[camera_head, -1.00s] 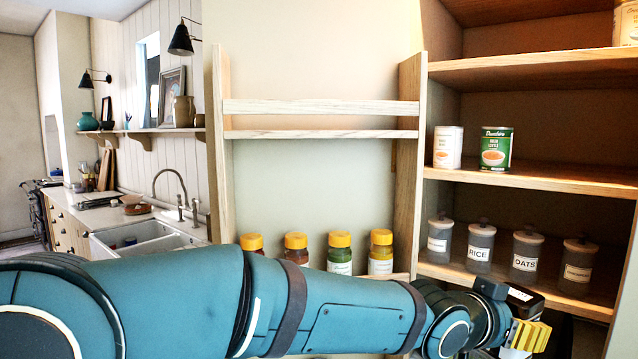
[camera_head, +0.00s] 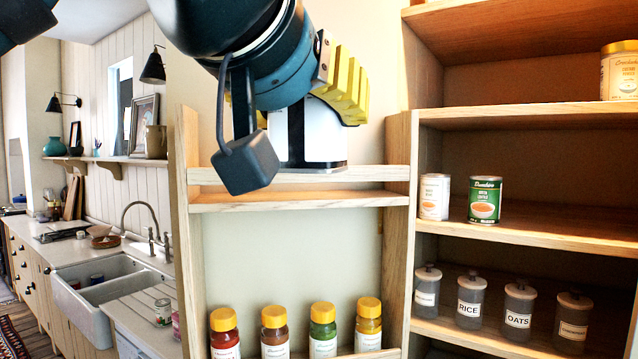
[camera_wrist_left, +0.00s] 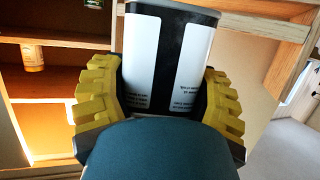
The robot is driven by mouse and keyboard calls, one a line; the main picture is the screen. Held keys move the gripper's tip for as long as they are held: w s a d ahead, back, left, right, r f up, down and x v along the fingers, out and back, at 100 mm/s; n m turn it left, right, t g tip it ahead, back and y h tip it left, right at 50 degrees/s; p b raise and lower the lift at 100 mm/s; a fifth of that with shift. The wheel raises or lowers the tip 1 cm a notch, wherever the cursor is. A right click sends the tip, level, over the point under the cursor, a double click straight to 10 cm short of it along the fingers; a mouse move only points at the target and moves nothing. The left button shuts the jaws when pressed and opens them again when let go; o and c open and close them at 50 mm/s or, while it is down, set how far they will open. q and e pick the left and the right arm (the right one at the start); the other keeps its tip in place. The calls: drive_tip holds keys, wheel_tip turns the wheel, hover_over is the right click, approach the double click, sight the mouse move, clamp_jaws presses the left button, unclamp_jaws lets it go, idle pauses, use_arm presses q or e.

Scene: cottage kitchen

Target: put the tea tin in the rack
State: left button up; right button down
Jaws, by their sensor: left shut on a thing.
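The tea tin (camera_head: 322,135), white and black with a dark base, hangs upright in my left gripper (camera_head: 310,95). The yellow fingers are shut on its sides; the wrist view also shows the tin (camera_wrist_left: 148,62) between them. The wooden rack (camera_head: 397,215) is on the wall, with an upper shelf (camera_head: 300,202) behind a front rail (camera_head: 350,174). In the head view the tin's base overlaps the top of that rail; I cannot tell whether it is in front of or over the shelf. No object shows on the upper shelf. My right gripper is not in view.
Several yellow-capped spice jars (camera_head: 323,330) stand on the rack's lower shelf. To the right, a shelf unit (camera_head: 540,232) holds cans, including a green one (camera_head: 485,200), and grey canisters (camera_head: 518,305). A sink (camera_head: 100,290) is at the left.

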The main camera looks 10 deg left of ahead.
use_arm(q)
drive_tip(key=shift+n+y, duration=0.6)
drive_tip(key=shift+y, duration=0.2)
drive_tip(key=s+a+r, duration=0.1)
drive_tip(key=a+r, duration=0.1)
drive_tip(key=a, duration=0.1)
drive_tip(key=s+a, duration=0.1)
drive_tip(key=shift+s+a+r, duration=0.2)
drive_tip(key=shift+s+r, duration=0.15)
drive_tip(key=shift+r, duration=0.05)
drive_tip(key=w+p, duration=0.1)
drive_tip(key=w, duration=1)
drive_tip(key=w+p, duration=0.1)
drive_tip(key=w, duration=0.5)
drive_tip(key=shift+w+a+p, duration=0.25)
drive_tip(key=shift+a+p, duration=0.1)
drive_tip(key=shift+a, duration=0.05)
wheel_tip(320, 180, down, 2)
drive_tip(key=shift+f+b, duration=0.1)
drive_tip(key=shift+b, duration=0.4)
drive_tip(key=shift+w+f, duration=0.1)
drive_tip(key=shift+f, duration=0.45)
drive_tip(key=shift+f+b, duration=0.55)
drive_tip(key=shift+f, duration=1.35)
drive_tip(key=o, duration=1.4)
drive_tip(key=shift+c, duration=0.2)
